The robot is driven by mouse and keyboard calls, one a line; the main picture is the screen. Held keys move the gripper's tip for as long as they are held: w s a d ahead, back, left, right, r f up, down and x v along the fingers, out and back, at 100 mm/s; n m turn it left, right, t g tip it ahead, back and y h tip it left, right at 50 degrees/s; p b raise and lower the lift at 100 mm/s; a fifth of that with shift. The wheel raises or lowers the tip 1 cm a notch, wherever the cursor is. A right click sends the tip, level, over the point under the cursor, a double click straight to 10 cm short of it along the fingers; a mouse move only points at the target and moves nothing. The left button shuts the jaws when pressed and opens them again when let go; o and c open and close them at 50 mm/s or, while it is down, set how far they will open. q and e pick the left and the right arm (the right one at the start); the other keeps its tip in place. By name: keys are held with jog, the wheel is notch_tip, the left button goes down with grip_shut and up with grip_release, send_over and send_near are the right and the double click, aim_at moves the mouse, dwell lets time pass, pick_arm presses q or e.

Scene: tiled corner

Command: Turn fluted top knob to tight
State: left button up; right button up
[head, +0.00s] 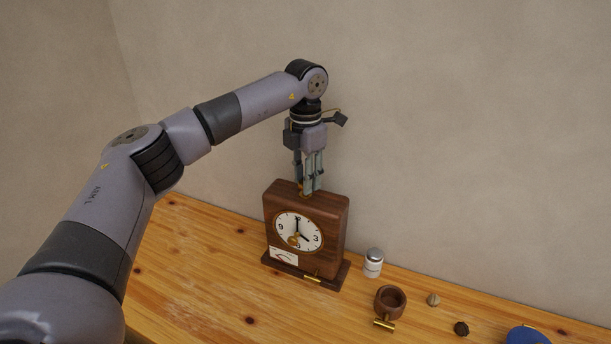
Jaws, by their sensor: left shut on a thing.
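A brown wooden clock (333,228) stands upright on the table, with a round white dial and a small gauge label low on its front. My left gripper (305,189) points straight down onto the top of the clock. Its fingers are shut on the fluted top knob, of which only a small brass-coloured bit (304,195) shows between and below the fingertips. The knob's fluting and any mark on it are hidden. My right gripper is not in view.
A wall stands behind. The table's left part is clear.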

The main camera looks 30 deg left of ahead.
pick_arm(q)
jog(key=m, duration=0.5)
jog(key=shift+m, duration=0.3)
jog(key=shift+r, duration=0.1)
dwell(0.3)
jog(key=o, duration=1.2)
jog(key=shift+c, duration=0.2)
notch_tip(320, 180, up, 12)
